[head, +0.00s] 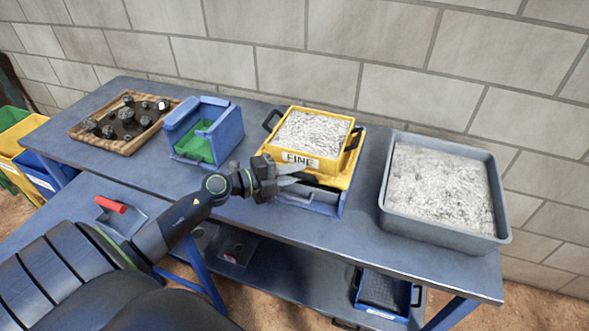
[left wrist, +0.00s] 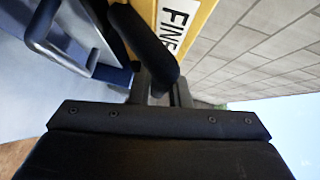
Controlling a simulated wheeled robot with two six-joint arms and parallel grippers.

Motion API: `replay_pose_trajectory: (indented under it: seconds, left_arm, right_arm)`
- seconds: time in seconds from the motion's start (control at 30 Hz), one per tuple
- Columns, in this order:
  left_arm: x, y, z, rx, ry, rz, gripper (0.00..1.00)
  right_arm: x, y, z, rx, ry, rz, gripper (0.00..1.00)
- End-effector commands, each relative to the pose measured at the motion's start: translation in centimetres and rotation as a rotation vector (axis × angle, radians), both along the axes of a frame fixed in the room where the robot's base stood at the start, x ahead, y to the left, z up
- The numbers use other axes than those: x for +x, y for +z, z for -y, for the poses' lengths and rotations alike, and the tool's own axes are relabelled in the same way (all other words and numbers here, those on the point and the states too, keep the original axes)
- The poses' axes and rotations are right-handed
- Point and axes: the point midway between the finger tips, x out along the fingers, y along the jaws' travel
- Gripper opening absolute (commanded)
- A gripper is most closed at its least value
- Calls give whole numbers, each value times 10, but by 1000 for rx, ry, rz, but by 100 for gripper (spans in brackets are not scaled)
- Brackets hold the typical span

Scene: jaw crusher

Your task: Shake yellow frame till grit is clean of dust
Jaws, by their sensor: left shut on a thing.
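The yellow frame (head: 294,152), labelled FINE, sits on a blue and yellow stand (head: 346,186) at the middle of the bench. Pale grey grit (head: 315,132) fills it; I cannot tell how much of that is dust. Black handles show on its left and right sides. My left gripper (head: 292,179) is at the front of the frame, below the label. In the left wrist view my left gripper (left wrist: 163,92) is shut on a black handle (left wrist: 146,45) close to the yellow frame (left wrist: 192,22). My right gripper is not in view.
A grey tray (head: 384,212) of pale grit stands to the right. A blue box (head: 232,130) with a green inside and a wooden tray (head: 72,131) of dark rocks stand to the left. A block wall closes the back. A blue bin (head: 413,307) is on the lower shelf.

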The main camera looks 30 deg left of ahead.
Motion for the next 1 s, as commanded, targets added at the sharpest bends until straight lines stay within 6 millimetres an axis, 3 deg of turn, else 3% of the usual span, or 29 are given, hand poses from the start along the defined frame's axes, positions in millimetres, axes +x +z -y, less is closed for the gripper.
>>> replay_pose_trajectory:
  seconds: [0.17,0.43,0.47,0.6,1.0]
  left_arm:
    - [-19,1,4,-2,0,-7,0]
    - [-20,-1,5,1,0,-2,0]
    - [-20,-1,5,0,0,-2,18]
    - [-20,-1,5,0,0,-2,36]
    - [-20,-1,4,0,0,-2,38]
  right_arm:
    - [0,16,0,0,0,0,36]
    - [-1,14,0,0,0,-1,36]
    - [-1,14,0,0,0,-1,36]
    - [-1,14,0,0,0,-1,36]
    - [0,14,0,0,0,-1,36]
